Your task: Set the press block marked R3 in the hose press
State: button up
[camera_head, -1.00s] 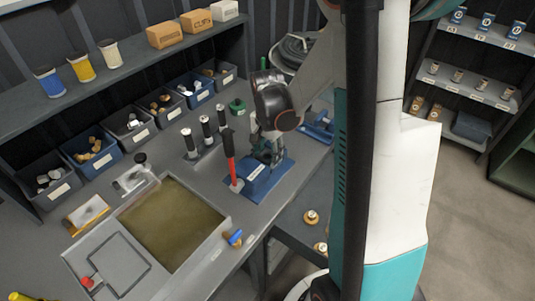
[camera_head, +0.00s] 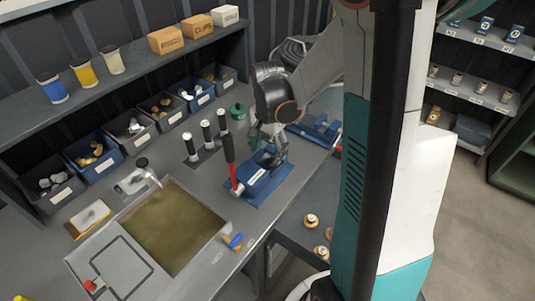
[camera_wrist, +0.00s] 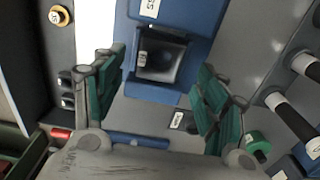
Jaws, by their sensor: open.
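The blue hose press (camera_head: 262,180) with a red-and-black lever stands on the bench; its blue body fills the top of the wrist view (camera_wrist: 195,18). A dark square piece or recess (camera_wrist: 165,62) with a small pale tag shows in the press. I cannot tell if it is a press block or an empty seat, and cannot read R3 on it. My gripper (camera_head: 270,150) is at the press. In the wrist view its green-padded fingers (camera_wrist: 165,90) are apart, one on each side of the dark square, with nothing seen held between them.
Several black cylinders with white tops (camera_head: 206,132) stand left of the press, with a green piece (camera_head: 238,111) behind. A sunken basin (camera_head: 172,225) lies nearer left. Labelled bins (camera_head: 95,155) line the back. Brass round parts (camera_head: 311,220) sit on a lower shelf at right.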

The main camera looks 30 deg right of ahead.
notch_tip(320, 180, up, 8)
jog(key=p, duration=0.2)
jog(key=shift+r, duration=0.15)
dwell(0.4)
